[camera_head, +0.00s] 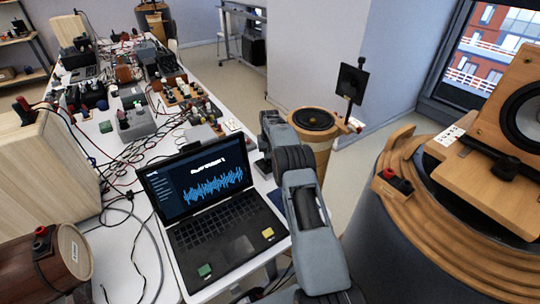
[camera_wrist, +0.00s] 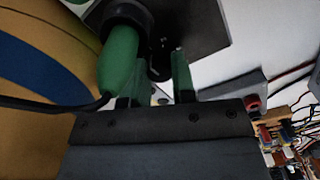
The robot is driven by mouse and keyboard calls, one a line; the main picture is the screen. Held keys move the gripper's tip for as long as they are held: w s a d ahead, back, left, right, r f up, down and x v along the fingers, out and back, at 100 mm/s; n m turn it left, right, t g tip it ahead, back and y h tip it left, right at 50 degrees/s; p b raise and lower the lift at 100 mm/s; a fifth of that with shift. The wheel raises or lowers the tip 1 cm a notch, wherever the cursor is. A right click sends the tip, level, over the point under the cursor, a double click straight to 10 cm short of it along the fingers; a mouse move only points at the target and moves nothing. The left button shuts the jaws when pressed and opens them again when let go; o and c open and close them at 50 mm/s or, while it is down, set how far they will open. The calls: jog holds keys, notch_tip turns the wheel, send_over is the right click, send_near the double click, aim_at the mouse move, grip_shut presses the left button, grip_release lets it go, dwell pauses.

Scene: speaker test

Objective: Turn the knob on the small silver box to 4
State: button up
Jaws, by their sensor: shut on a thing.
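In the wrist view my gripper (camera_wrist: 157,80) has two green-tipped fingers with a small gap between them. It is shut on a dark part (camera_wrist: 160,62) that sits in that gap under a black plate; I cannot tell whether this is the knob. A thick green cylindrical piece (camera_wrist: 119,62) stands by the left finger. A grey box (camera_wrist: 222,96) with a red terminal lies just right of the fingers. In the head view a small silver-grey box (camera_head: 201,136) stands near the table's right edge, left of my arm. No knob dial or number is readable. My gripper is hidden there behind my arm.
The white table (camera_head: 95,242) carries a laptop (camera_head: 213,213), cables and several electronic boxes. A wooden round stand (camera_head: 313,120) is behind my arm, and a large speaker (camera_head: 525,115) stands at right. In the wrist view a wooden-and-blue round thing (camera_wrist: 45,75) is close on the left.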

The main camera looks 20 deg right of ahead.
jog(key=o, duration=0.9)
notch_tip(320, 180, up, 14)
jog(key=shift+f+p, duration=0.1)
jog(key=shift+p, duration=0.55)
